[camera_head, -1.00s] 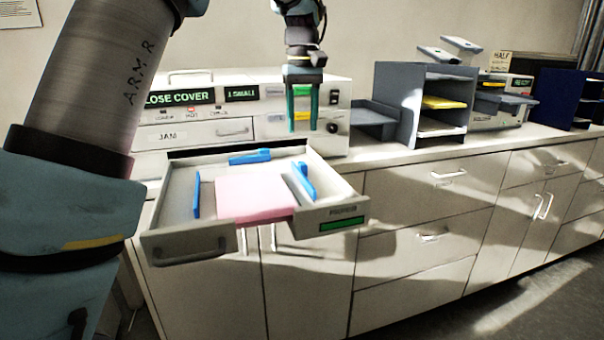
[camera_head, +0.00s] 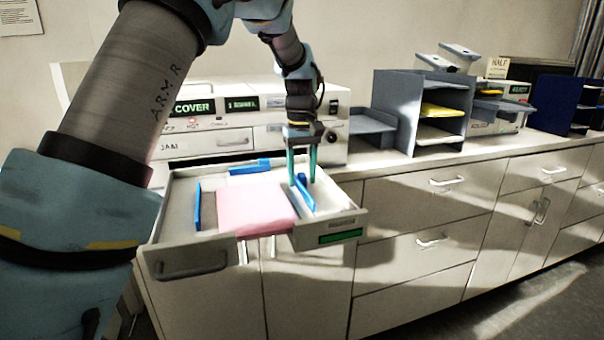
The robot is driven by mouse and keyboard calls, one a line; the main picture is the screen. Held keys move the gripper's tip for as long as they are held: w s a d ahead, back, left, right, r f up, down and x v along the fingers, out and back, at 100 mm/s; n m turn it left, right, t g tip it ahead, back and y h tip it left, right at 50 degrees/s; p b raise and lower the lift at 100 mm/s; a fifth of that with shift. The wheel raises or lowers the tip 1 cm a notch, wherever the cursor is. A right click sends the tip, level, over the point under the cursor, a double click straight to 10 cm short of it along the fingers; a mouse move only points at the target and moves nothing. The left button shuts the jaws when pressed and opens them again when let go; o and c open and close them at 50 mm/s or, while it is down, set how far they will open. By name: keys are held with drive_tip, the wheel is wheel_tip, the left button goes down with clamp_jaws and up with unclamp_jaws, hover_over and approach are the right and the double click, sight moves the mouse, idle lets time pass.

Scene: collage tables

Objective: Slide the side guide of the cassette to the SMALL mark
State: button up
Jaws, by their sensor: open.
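The cassette (camera_head: 176,212) is a pale drawer pulled out of the copier on the counter. A pink paper stack (camera_head: 250,208) lies in it. A blue side guide (camera_head: 304,196) stands along the stack's right side. Another blue guide (camera_head: 197,207) stands at the left and a blue guide (camera_head: 250,168) at the back. My gripper (camera_head: 302,182) is open and points down at the right side guide, its teal fingertips at the guide's upper part. I cannot tell whether they touch it. The SMALL mark is not readable on the cassette floor.
The copier front (camera_head: 228,142) with its displays stands behind the cassette. A grey tray (camera_head: 372,128) and a grey shelf rack (camera_head: 430,105) stand to the right. The cassette's front wall (camera_head: 330,230) carries a green label.

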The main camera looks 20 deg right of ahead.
clamp_jaws()
drive_tip(key=shift+d, duration=0.1)
